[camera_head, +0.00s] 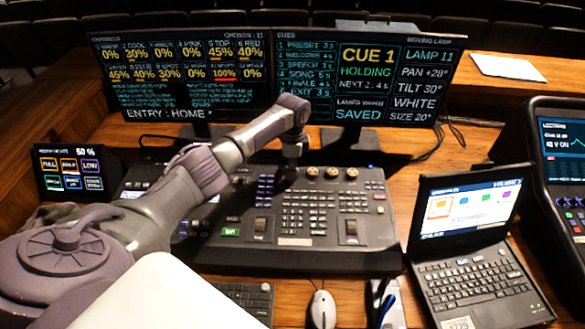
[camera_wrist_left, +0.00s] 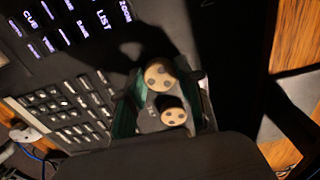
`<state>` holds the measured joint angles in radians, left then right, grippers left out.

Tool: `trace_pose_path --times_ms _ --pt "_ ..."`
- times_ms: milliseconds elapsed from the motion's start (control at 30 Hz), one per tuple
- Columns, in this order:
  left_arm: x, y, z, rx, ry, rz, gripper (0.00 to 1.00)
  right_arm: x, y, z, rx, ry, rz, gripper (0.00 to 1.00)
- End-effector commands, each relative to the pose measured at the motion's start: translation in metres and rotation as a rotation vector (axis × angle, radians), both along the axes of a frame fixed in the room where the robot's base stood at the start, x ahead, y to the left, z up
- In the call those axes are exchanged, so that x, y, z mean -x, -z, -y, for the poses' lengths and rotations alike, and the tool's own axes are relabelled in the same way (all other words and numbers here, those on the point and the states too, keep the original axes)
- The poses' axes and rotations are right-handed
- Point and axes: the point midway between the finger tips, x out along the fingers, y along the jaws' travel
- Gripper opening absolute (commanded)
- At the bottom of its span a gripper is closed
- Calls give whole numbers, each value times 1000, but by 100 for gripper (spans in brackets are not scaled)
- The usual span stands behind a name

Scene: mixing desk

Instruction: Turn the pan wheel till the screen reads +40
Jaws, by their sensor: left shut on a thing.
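The right monitor (camera_head: 367,72) shows LAMP 11 with a pan reading that looks like +28°, and TILT 30°. My left gripper (camera_head: 291,162) points down at the left end of a row of tan wheels on the mixing desk (camera_head: 300,262). It is shut on the pan wheel, which the gripper hides in the head view. Several other wheels (camera_head: 332,172) stand to its right. In the left wrist view, one tan wheel top (camera_wrist_left: 158,73) and a second one (camera_wrist_left: 173,112) show between the fingers. My right gripper is not in view.
A laptop (camera_head: 475,285) stands right of the desk, with another console (camera_head: 565,190) beyond it. A small touch screen (camera_head: 70,172) is at the left. A mouse (camera_head: 323,309) and a keyboard (camera_head: 258,303) lie in front. The left monitor (camera_head: 180,75) stands behind the desk.

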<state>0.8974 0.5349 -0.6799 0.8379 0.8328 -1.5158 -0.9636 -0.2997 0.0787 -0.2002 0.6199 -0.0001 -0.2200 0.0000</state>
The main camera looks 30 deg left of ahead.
Motion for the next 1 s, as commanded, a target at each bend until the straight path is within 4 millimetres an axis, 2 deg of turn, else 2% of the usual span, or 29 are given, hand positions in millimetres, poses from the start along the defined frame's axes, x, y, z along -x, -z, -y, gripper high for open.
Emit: trace_pose_path --times_ms 200,500,1000 --pt "-1 0 0 -1 178 3 1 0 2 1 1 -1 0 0" --pt "-1 0 0 0 345 2 1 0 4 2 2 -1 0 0" --pt "-1 -1 0 0 414 2 1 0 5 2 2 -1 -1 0"
